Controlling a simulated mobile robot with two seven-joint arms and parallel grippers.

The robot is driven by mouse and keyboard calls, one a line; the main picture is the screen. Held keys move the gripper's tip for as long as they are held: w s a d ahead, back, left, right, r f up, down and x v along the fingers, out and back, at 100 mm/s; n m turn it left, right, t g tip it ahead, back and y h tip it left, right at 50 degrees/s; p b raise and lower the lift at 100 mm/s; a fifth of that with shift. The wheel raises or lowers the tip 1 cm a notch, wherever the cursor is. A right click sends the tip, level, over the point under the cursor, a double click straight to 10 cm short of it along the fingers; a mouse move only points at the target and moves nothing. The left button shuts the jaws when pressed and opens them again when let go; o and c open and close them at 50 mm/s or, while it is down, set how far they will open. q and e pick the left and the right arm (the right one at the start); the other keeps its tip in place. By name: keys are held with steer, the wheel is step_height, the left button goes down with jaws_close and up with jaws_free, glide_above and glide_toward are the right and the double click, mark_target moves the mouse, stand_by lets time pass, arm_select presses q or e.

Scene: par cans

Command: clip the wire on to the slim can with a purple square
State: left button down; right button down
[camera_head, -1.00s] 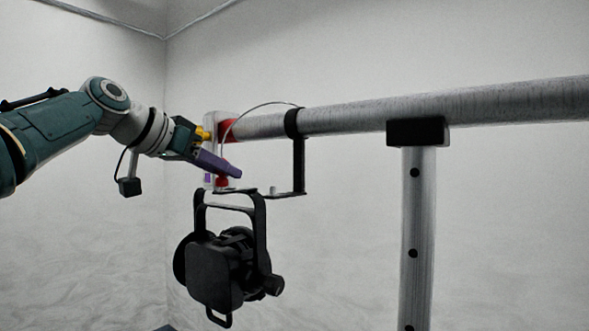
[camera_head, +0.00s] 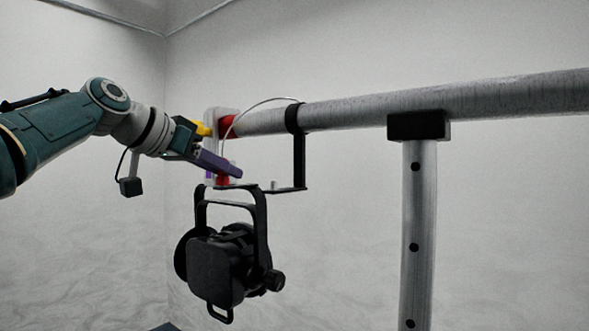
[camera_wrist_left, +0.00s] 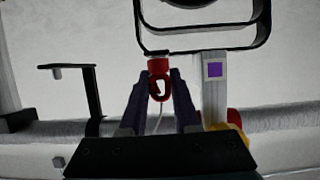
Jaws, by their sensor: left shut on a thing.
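The slim can is a black stage light (camera_head: 225,265) that hangs from a black yoke below the bar's end; the yoke also shows in the left wrist view (camera_wrist_left: 205,45). A pale upright plate (camera_wrist_left: 214,95) beside the yoke carries the purple square (camera_wrist_left: 215,69). A thin pale wire (camera_head: 265,100) loops over the bar and comes down near my gripper. My left gripper (camera_wrist_left: 161,90) is shut on the red clip (camera_wrist_left: 158,66), its ring between the purple fingertips, close by the yoke's top. I cannot tell whether the clip touches the yoke. My right gripper is not in view.
A thick grey bar (camera_head: 450,112) runs right from a red end (camera_head: 226,127). A black hook bracket (camera_head: 299,160) hangs from it. A grey post (camera_head: 416,230) with a black cap (camera_head: 418,126) supports the bar. The space left of the light is clear.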

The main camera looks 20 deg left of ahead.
arm_select(q)
steer(key=c, duration=0.6)
jaws_free()
steer(key=shift+o, duration=0.2)
steer(key=shift+s, duration=0.1)
steer(key=shift+s+a+r+b, duration=0.1)
steer(key=shift+s+a+b, duration=0.15)
steer(key=shift+s+b, duration=0.25)
steer(key=b+v, duration=0.4)
steer(key=v, duration=0.4)
steer(key=shift+s+r, duration=0.25)
steer(key=shift+r, duration=0.05)
